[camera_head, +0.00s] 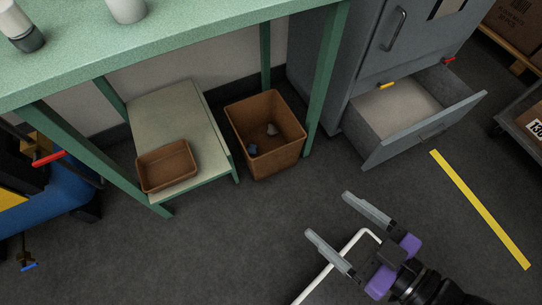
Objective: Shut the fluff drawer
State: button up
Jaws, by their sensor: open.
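The fluff drawer (427,138) is the low drawer of the grey cabinet (370,75) at the upper right, and it stands pulled well out. My gripper (327,217) is at the lower middle, in front of and to the left of the drawer. Its two grey fingers are spread with nothing between them, and it is apart from the drawer.
A green table (190,40) fills the upper left, with a low shelf holding a brown tray (167,167). A brown bin (265,168) with small bits stands beside the shelf. A cart (515,110) with a box is at the right. Floor with a yellow stripe (478,208) is clear.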

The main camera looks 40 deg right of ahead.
aim_at(382, 124)
jog(key=k+z, duration=0.2)
jog(key=z, duration=1.85)
jog(key=i+j+u, duration=0.15)
jog(key=j, duration=0.2)
jog(key=i+j+u, duration=0.1)
jog(key=j, duration=0.2)
